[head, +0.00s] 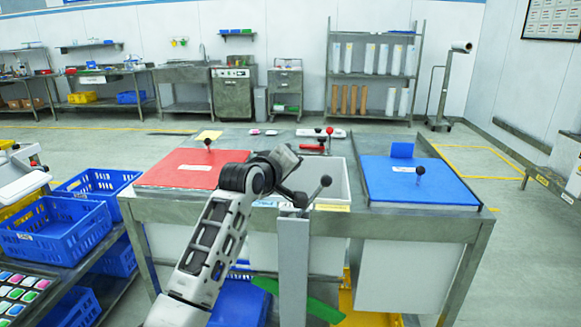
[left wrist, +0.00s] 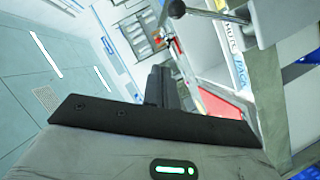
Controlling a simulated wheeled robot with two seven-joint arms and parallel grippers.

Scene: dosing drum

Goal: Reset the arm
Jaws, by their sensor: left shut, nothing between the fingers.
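My left arm reaches up from the bottom of the head view, bent at its dark elbow-like joint. My left gripper (head: 285,160) is above the middle of the bench, between the red panel (head: 180,172) and the open white bin (head: 338,178). In the left wrist view the dark fingers (left wrist: 160,86) are together and empty. The knob also shows at the top of the left wrist view (left wrist: 176,9), apart from the fingers. My right gripper is out of view.
A blue panel (head: 415,184) with a black knob covers the bench's right side. Blue crates (head: 55,230) stand at the left. Small items and a red-handled clamp (head: 318,148) lie at the bench's back edge. The floor behind is clear.

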